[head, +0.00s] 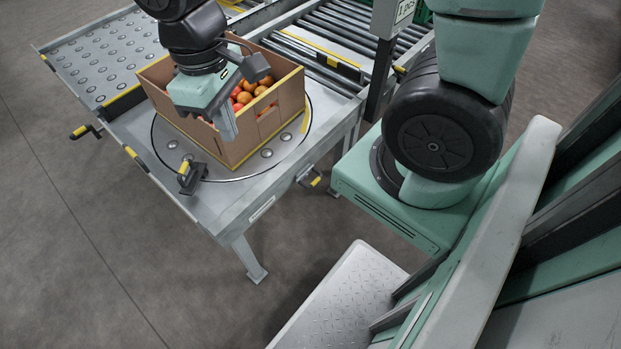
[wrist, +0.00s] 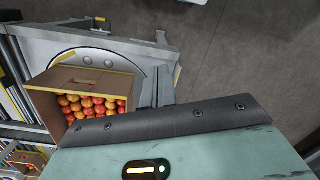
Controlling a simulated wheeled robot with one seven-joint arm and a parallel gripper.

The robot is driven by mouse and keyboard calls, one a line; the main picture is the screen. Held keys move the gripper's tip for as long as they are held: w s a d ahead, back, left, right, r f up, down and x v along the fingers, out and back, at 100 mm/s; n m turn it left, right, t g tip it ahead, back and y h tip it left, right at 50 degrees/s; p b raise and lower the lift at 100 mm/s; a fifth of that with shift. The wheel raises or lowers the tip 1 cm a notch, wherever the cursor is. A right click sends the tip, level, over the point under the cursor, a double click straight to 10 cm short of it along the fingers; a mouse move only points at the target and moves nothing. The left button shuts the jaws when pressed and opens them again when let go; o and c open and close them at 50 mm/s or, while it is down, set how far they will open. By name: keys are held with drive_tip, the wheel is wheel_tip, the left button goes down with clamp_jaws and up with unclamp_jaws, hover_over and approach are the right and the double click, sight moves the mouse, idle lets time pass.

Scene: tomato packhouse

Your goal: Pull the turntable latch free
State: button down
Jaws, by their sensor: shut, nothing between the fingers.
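The turntable (head: 226,176) is a round plate with metal studs, set in a grey conveyor deck. At its near left edge stands a black latch (head: 190,180) with a yellow grip, apart from my gripper. I cannot tell how far the latch is engaged. An open cardboard box of tomatoes (head: 252,138) sits on the turntable; the box also shows in the wrist view (wrist: 78,82). My gripper (head: 228,124) is shut and empty, above the near left side of the box, up and right of the latch in the picture. Its fingertips are not clear in the wrist view.
Other yellow-gripped levers stick out at the deck's left side (head: 86,131) and near right edge (head: 311,179). A studded deck (head: 100,62) lies left, and roller conveyors (head: 325,45) run behind. A dark post (head: 380,80) stands at the right. The floor in front is clear.

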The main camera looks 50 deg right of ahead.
drive_tip(key=w+d+f+m+b, duration=0.1)
drive_tip(key=w+d+f+b, duration=0.1)
drive_tip(key=d+f+b, duration=0.3)
drive_tip(key=w+d+f+m+g, duration=0.1)
drive_tip(key=w+d+f, duration=0.15)
drive_tip(key=f, duration=0.35)
drive_tip(key=w+d+f+m+b, duration=0.1)
drive_tip(key=d+f+b, duration=0.25)
drive_tip(key=f, duration=0.25)
drive_tip(key=m+g+b, duration=0.1)
drive_tip(key=m+b, duration=0.1)
drive_tip(key=b, duration=0.3)
hover_over(311, 169)
drive_tip(key=w+a, duration=0.2)
wheel_tip(311, 169, down, 11)
drive_tip(key=shift+f, duration=0.1)
drive_tip(key=shift+s+d+f, duration=0.1)
drive_tip(key=shift+d+f, duration=0.05)
drive_tip(key=shift+d, duration=0.1)
drive_tip(key=b+x, duration=0.2)
drive_tip(key=x, duration=0.8)
drive_tip(key=shift+s+b, duration=0.2)
drive_tip(key=shift+b, duration=0.2)
drive_tip(key=shift+s, duration=0.1)
